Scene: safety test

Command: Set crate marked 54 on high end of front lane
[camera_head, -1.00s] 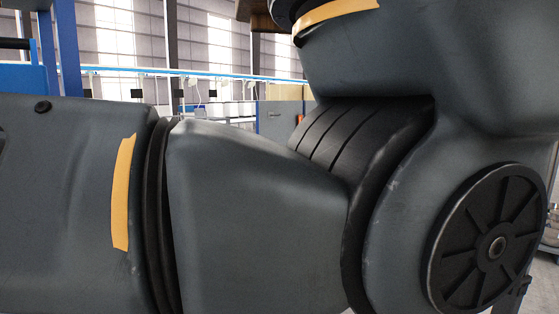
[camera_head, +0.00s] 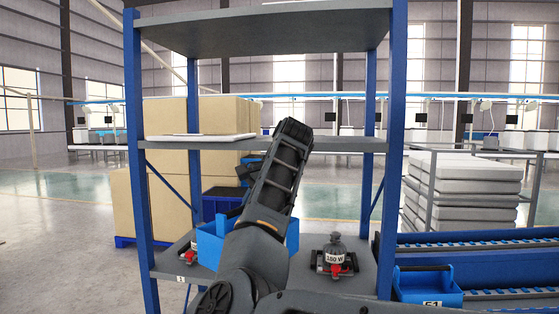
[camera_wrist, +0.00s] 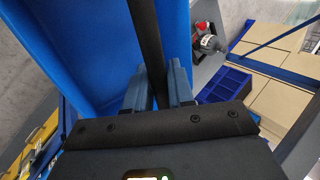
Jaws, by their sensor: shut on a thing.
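My gripper (camera_wrist: 157,88) is shut on the black handle bar (camera_wrist: 148,30) of a blue crate, with one finger on each side of the bar. The blue crate (camera_wrist: 95,50) fills the upper left of the wrist view. In the head view the held crate (camera_head: 209,243) shows on both sides of my arm, in front of the rack's lower shelf; no number on it is visible. Another blue crate (camera_head: 428,284) with a black handle sits at the left of the blue lanes at right. Its label is partly cut off and looks like 51. A lane (camera_head: 520,293) runs right of it.
A blue-posted rack with grey shelves (camera_head: 340,145) stands ahead, around my arm. A device marked 150 W (camera_head: 335,257) sits on its lower shelf, another (camera_head: 192,251) at left. A second lane (camera_head: 480,240) lies farther back. Cardboard boxes (camera_head: 170,117) stand behind the rack.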

